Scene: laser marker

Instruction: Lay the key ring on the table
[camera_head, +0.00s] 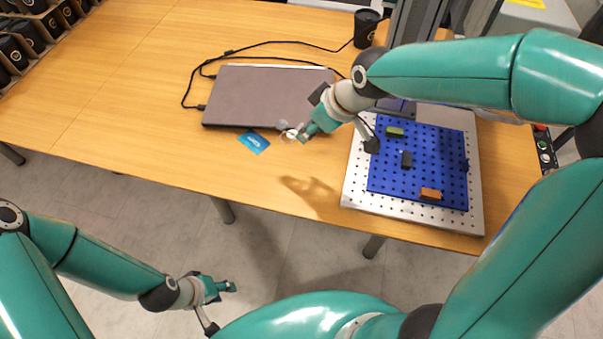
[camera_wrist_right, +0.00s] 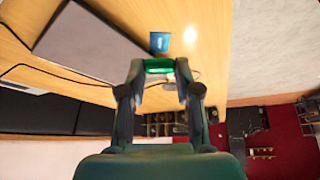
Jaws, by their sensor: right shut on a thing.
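The key ring (camera_head: 289,134) shows as a small pale and silvery item at the tips of my right gripper (camera_head: 303,135). The gripper is shut on it and holds it near the front edge of the laptop, with a shadow on the table below. In the right wrist view, the fingers of this gripper (camera_wrist_right: 159,70) come together; a small pale bit at the tips may be the key ring, but its shape is unclear. My left gripper (camera_head: 226,287) hangs over the floor in front of the table; its opening is too small to tell.
A closed grey laptop (camera_head: 262,95) with black cables lies on the wooden table (camera_head: 130,85). A blue card (camera_head: 254,142) lies before it. A blue perforated plate (camera_head: 432,160) with small blocks sits at right. A black cup (camera_head: 366,27) stands behind. Bare table is at left.

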